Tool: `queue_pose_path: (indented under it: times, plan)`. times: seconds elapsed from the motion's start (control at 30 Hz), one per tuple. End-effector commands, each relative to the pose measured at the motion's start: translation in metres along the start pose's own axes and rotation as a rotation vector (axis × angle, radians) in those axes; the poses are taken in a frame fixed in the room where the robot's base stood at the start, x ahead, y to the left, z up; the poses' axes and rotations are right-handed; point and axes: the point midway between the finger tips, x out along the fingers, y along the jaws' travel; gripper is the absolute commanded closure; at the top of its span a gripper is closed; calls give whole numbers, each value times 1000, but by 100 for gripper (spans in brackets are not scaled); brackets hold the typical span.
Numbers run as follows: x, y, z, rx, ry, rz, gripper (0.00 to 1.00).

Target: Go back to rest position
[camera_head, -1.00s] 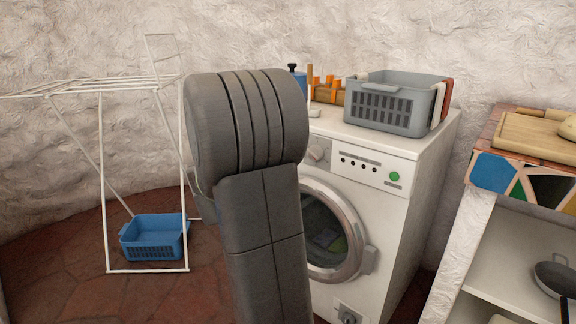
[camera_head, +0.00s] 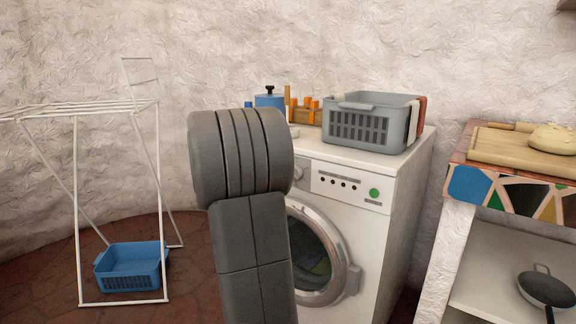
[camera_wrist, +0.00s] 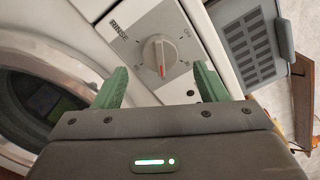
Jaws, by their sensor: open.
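My gripper (camera_wrist: 158,88) shows in the wrist view with its two green fingers apart and nothing between them. In the head view my grey arm covers part of the white washing machine (camera_head: 350,225) and hides my gripper. The round machine door is closed, with cloth visible behind its glass.
A white drying rack (camera_head: 76,190) and blue basket (camera_head: 130,272) stand at left. A mosaic counter (camera_head: 460,160) with a cutting board (camera_head: 500,155) is at right, a pan (camera_head: 545,288) below.

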Motion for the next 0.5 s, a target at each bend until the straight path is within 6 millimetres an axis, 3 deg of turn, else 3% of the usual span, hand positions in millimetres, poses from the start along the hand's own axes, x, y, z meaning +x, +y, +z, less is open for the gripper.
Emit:
queue_pose_path:
  times: [0.2,0.5]
  plan:
    - [34,1,-1,0,1,-1,34]
    - [46,0,0,-8,-1,0,34]
